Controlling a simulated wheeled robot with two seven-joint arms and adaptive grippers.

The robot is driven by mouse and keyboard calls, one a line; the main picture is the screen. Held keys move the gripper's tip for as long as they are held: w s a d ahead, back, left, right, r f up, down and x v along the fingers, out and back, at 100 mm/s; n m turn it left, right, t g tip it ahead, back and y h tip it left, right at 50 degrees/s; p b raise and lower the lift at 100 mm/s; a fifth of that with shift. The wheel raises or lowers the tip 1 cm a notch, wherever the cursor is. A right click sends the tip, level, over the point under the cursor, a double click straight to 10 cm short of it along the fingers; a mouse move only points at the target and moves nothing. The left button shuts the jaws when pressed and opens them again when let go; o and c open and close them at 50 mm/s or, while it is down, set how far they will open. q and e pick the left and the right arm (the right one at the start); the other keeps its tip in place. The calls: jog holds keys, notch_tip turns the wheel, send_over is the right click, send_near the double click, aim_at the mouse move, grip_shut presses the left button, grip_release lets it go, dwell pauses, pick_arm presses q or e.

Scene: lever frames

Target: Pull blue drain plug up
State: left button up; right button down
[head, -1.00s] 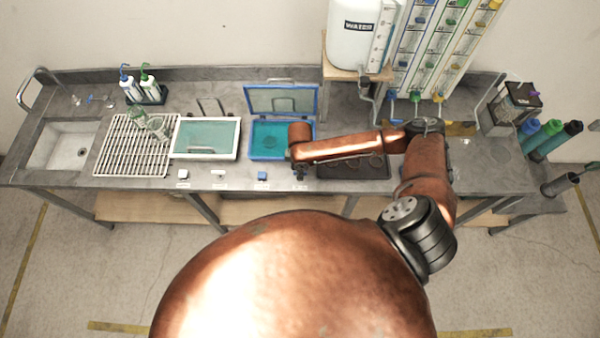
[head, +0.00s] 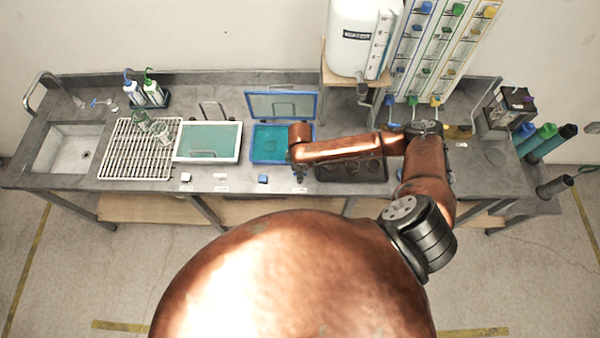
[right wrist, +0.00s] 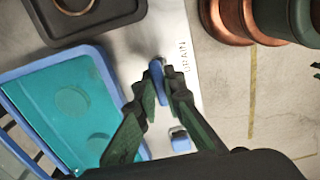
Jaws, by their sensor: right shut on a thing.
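The blue drain plug (right wrist: 157,84) is between the fingertips of my right gripper (right wrist: 160,76) in the right wrist view, beside a "DRAIN" label (right wrist: 185,55). The right gripper is shut on the plug. In the head view the right gripper (head: 299,172) is at the bench's front edge, just in front of the blue tray (head: 256,159); there my arm hides the plug. I cannot tell how far the plug stands out of its seat. My left gripper is not in view.
A second blue block (right wrist: 180,140) sits close by on the bench edge; it also shows in the head view (head: 264,179). The blue tray (right wrist: 106,84) holds teal liquid. A dark tray (head: 350,172) lies to the right. A white tray (head: 238,143) and a rack (head: 120,150) stand left.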

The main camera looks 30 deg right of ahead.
jog(key=c, duration=2)
grip_release()
notch_tip(320, 180, up, 12)
jog(key=shift+a, duration=0.1)
